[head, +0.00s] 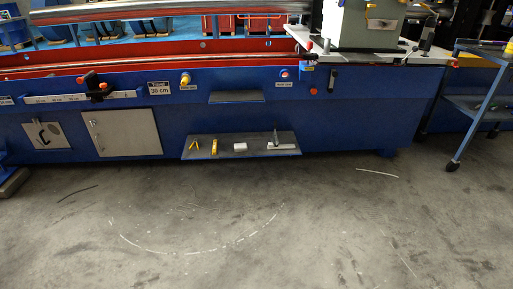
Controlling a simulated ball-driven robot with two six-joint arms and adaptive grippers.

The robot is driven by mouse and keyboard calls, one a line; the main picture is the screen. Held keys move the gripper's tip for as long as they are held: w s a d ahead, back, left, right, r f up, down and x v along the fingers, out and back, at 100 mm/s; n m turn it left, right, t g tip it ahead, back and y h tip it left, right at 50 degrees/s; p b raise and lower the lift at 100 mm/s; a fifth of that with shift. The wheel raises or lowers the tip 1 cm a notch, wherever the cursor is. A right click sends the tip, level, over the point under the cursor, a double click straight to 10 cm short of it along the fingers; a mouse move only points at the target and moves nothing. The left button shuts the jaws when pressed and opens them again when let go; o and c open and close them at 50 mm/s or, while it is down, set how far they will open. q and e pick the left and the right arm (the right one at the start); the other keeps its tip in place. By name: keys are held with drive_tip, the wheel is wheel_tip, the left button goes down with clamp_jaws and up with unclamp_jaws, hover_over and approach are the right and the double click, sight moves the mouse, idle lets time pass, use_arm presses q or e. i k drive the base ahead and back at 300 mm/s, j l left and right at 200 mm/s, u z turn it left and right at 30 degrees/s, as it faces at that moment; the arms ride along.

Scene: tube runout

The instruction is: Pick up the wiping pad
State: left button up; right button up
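A small pale block (240,147), which looks like the wiping pad, lies on the low grey shelf (228,153) on the front of the blue machine. It is small in the view, so its material cannot be made out. Neither of my grippers is in view, and nothing covers the pad.
On the same shelf, two yellow items (214,147) are left of the pad, and a flat pale piece with a dark upright part (281,146) is to its right. A blue trolley (480,105) stands at the right. The concrete floor (300,220) in front is open.

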sight(238, 146)
drive_tip(key=i+l, duration=0.25)
drive_tip(key=i, duration=0.3)
drive_tip(key=i+l, duration=0.3)
drive_tip(key=i, duration=0.2)
drive_tip(key=i+l, duration=0.25)
drive_tip(key=i, duration=0.3)
drive_tip(key=i+l, duration=0.3)
drive_tip(key=i, duration=0.25)
drive_tip(key=j+u, duration=0.05)
